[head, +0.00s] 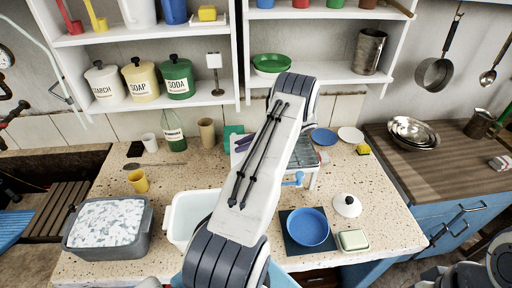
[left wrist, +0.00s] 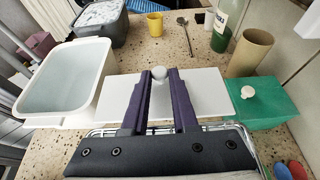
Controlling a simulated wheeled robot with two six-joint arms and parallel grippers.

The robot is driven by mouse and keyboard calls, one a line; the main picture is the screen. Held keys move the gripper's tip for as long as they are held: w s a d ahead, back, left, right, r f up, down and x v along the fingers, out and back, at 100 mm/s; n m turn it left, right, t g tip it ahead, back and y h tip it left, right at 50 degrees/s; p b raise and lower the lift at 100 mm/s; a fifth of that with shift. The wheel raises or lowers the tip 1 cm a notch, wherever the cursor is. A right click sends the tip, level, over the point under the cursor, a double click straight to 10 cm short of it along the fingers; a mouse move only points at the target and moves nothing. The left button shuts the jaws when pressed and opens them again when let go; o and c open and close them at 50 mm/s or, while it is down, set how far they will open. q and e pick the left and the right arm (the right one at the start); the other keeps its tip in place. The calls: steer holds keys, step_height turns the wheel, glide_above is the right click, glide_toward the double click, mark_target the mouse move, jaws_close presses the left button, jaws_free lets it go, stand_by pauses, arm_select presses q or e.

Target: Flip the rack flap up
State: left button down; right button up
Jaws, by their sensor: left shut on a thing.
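The flap's exact tilt is hard to tell. Wire bars of the rack (left wrist: 98,131) show below the panel, beside my wrist. In the head view my left arm covers most of the rack (head: 309,178), and the purple fingers of my left gripper (head: 240,143) show at the arm's left edge. My right gripper is not visible.
A white basin (head: 183,222) and a grey tub with patterned cloth (head: 143,239) stand left of my arm. A green box (left wrist: 268,103) is right of the flap in the wrist view. A blue bowl (head: 308,227), lid (head: 347,206) and butter dish (head: 354,240) stand at front right.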

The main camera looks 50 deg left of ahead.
arm_select(q)
steer(key=shift+w+a+r, duration=0.1)
steer(key=shift+r, duration=0.05)
steer(key=c, duration=0.7)
jaws_free()
steer(key=shift+w, duration=0.15)
steer(key=b+v, duration=0.3)
steer(key=v, duration=0.6)
steer(key=shift+w+d, duration=0.25)
steer(key=shift+d, duration=0.05)
steer(key=shift+w+d+r, duration=0.2)
